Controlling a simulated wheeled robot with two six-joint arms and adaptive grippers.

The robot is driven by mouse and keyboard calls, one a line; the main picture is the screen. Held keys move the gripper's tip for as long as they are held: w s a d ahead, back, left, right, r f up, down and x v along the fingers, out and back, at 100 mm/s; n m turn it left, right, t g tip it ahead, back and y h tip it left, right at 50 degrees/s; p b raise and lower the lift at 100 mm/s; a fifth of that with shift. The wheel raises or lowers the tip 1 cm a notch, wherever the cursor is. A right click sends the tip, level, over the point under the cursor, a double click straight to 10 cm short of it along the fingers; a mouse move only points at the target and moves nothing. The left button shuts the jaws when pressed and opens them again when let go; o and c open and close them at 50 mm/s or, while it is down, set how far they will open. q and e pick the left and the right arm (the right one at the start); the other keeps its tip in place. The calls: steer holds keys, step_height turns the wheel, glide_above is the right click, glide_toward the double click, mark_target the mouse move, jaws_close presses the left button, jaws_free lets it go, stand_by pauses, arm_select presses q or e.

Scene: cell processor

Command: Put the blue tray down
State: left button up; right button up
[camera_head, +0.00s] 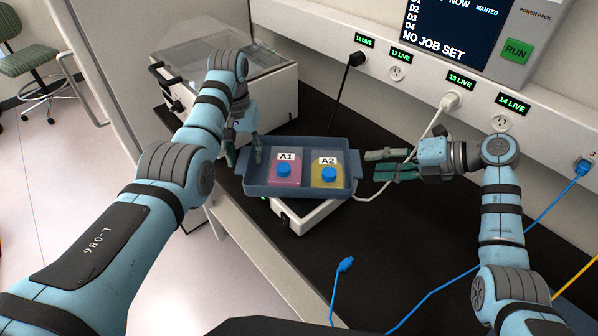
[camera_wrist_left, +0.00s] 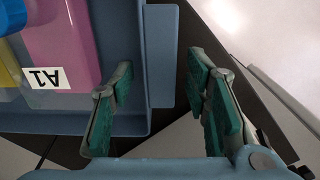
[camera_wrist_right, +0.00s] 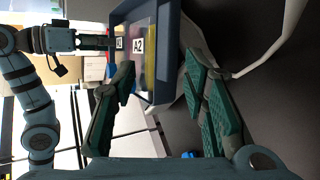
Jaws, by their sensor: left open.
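The blue tray (camera_head: 300,191) holds a pink container labelled A1 (camera_head: 286,168) and a yellow one labelled A2 (camera_head: 327,170), each with a blue cap. It appears level, over a low white unit (camera_head: 316,214); the contact beneath it is hidden. My left gripper (camera_head: 245,155) is open at the tray's left end. In the left wrist view its fingers stand apart on either side of the tray's end tab (camera_wrist_left: 162,60). My right gripper (camera_head: 374,166) is open just off the tray's right end. The right wrist view shows its fingers apart, with the tray (camera_wrist_right: 162,65) beyond them.
A white lidded machine (camera_head: 240,85) stands behind my left arm. A wall panel with sockets, plugs and a screen (camera_head: 447,28) runs along the back. A white cable passes near the tray's right end. A blue cable plug (camera_head: 345,264) lies on the dark bench in front.

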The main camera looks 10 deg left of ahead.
arm_select(q)
steer(key=shift+s+d+r, duration=0.1)
steer(key=shift+s+r, duration=0.05)
steer(key=shift+s, duration=0.05)
arm_select(e)
steer(key=v, duration=0.7)
steer(key=shift+s+r, duration=0.2)
steer(key=shift+s, duration=0.15)
arm_select(q)
steer(key=shift+w, duration=0.1)
